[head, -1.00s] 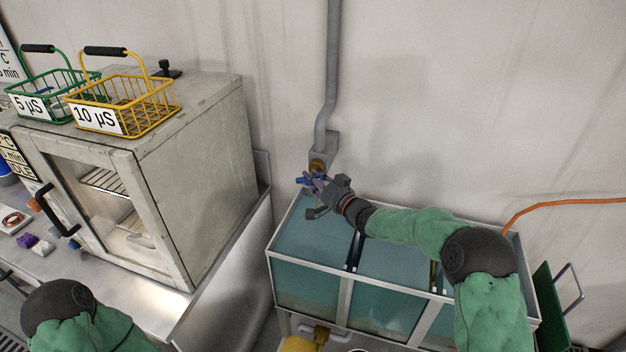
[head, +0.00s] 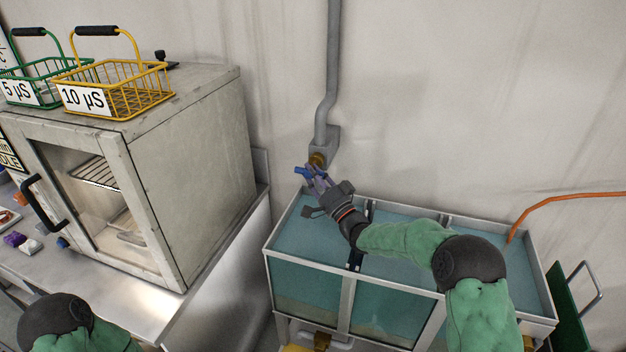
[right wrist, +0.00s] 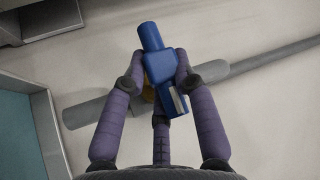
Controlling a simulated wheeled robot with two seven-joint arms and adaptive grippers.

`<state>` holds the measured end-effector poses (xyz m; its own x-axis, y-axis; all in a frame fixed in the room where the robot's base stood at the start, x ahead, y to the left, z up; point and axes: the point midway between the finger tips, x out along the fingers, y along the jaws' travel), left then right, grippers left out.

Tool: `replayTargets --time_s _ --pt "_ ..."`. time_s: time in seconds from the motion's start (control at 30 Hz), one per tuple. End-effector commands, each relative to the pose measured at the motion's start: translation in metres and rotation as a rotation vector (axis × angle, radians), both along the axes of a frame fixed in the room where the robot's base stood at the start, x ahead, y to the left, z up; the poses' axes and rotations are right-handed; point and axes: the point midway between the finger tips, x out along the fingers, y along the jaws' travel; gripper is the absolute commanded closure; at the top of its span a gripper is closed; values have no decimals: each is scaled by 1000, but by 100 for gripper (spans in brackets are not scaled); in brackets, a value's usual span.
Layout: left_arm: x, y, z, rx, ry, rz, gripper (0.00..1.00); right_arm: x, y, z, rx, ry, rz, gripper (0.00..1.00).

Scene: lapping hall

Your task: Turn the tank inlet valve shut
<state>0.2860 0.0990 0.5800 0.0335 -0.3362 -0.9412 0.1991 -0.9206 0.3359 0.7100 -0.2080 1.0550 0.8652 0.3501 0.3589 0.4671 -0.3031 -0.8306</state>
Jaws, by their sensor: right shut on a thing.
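The tank inlet valve is a brass body (head: 317,159) on the grey pipe against the wall, with a blue handle (head: 303,172) above the tank's back left corner. In the right wrist view the blue handle (right wrist: 160,67) lies between the purple fingers. My right gripper (head: 312,177) is shut on the handle. The brass body is mostly hidden behind handle and fingers in the wrist view. The tank (head: 300,264) is a framed glass tank of bluish water below the valve. My left arm's green sleeve shows at the bottom left, but its gripper is out of view.
A grey oven-like cabinet (head: 205,150) stands left of the tank, with a yellow basket (head: 110,88) and a green basket (head: 30,80) on top. An orange hose (head: 565,197) runs along the wall at right. The wall around the pipe is clear.

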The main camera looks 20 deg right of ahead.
Motion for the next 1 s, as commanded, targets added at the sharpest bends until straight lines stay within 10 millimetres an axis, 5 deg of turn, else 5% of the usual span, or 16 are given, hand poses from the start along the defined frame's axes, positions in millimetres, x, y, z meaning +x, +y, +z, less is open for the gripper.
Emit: replayTargets --time_s 0.27,0.3,0.4,0.77,1.0 --pt "0 0 1 0 0 0 60 0 0 0 5 1 1 100" --pt "0 0 1 0 0 0 60 0 0 0 5 1 1 67" --pt "0 0 0 0 -1 0 60 0 1 0 5 1 1 48" --pt "0 0 0 0 -1 0 60 -2 -1 -1 3 1 0 48" --pt "0 0 0 0 0 0 60 -31 -13 -13 2 2 -1 48"
